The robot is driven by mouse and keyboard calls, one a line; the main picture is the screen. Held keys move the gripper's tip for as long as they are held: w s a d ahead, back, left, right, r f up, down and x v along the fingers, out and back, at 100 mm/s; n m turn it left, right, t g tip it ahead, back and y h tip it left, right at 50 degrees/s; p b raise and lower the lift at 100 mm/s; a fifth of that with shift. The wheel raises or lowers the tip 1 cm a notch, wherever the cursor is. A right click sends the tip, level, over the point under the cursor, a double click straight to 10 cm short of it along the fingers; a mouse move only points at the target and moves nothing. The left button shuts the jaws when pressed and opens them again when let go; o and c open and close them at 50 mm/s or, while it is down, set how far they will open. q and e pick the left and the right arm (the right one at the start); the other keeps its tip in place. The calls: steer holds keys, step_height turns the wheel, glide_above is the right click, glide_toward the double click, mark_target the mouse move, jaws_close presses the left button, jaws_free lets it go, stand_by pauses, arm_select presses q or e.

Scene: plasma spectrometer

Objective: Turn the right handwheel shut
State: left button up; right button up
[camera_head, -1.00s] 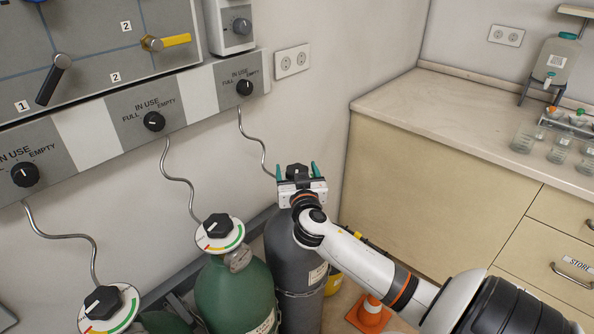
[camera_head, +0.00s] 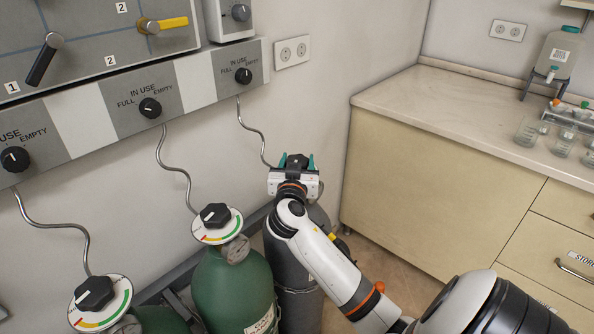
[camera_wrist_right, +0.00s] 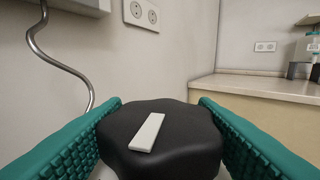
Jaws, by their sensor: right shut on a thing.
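The right handwheel is a black lobed knob (camera_head: 296,159) on top of the dark grey gas cylinder (camera_head: 297,285) at the rear right of the row. My right gripper (camera_head: 292,165) is shut on it, coming from the front with one teal finger on each side. In the right wrist view the handwheel (camera_wrist_right: 185,128) fills the gap between the teal fingers (camera_wrist_right: 160,130). Its white bar (camera_wrist_right: 147,133) slants up to the right. The gripper hides most of the dial and neck below. My left gripper is not in view.
Green cylinders with black handwheels (camera_head: 215,215) and coloured dials stand to the left. A wall panel with knobs (camera_head: 150,108) and bent metal pipes (camera_head: 253,130) is behind. A counter (camera_head: 430,105) with bottles and beakers is at the right.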

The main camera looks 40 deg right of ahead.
steer(key=shift+f+m+g+h+b, duration=0.3)
steer(key=shift+m+g+h+b, duration=0.1)
steer(key=shift+m+g+b, duration=0.1)
steer(key=shift+r+m+g+h+b, duration=0.25)
steer(key=shift+m+g+h+b, duration=0.2)
steer(key=shift+g, duration=0.15)
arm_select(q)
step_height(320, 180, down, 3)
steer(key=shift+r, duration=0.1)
arm_select(e)
steer(key=o, duration=1)
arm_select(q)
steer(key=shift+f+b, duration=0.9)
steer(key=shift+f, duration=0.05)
arm_select(e)
steer(key=v, duration=1.2)
steer(key=shift+r, duration=0.1)
